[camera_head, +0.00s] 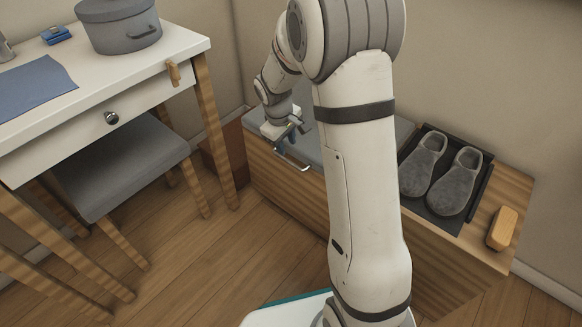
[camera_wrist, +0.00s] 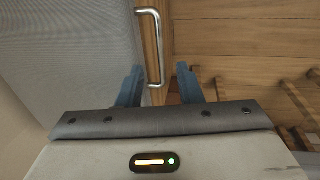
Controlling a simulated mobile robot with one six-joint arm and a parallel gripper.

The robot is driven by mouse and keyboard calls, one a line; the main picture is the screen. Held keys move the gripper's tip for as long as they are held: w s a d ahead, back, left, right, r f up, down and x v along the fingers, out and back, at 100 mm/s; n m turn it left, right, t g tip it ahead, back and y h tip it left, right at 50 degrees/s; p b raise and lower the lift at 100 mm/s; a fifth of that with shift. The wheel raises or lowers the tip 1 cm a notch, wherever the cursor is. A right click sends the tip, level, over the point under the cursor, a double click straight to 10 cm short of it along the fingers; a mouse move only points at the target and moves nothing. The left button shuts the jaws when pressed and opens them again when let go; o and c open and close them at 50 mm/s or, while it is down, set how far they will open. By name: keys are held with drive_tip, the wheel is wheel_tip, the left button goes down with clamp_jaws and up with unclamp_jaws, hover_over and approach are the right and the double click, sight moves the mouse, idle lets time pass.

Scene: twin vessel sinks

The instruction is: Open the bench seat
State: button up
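The seat looks closed. A metal bar handle (camera_head: 293,162) is on its front edge; the handle also shows in the wrist view (camera_wrist: 158,45). My gripper (camera_head: 284,146) is over the front edge beside the handle. In the wrist view, its two blue fingers (camera_wrist: 160,68) are apart, and the handle's lower end appears between them. I cannot tell whether they touch it.
A white table (camera_head: 170,50) with a grey pot (camera_head: 118,25) and a grey stool (camera_head: 120,165) stand left. Floor is clear before the bench.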

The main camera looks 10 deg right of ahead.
sight(290, 163)
drive_tip(key=f+b, duration=0.1)
drive_tip(key=f, duration=0.1)
drive_tip(key=f+b, duration=0.1)
drive_tip(key=f, duration=0.2)
drive_tip(key=w+d+f+b, duration=0.1)
drive_tip(key=f, duration=0.2)
drive_tip(key=shift+d+b, duration=0.1)
drive_tip(key=shift+b, duration=0.2)
drive_tip(key=shift+r, duration=0.1)
clamp_jaws()
drive_tip(key=shift+d, duration=0.15)
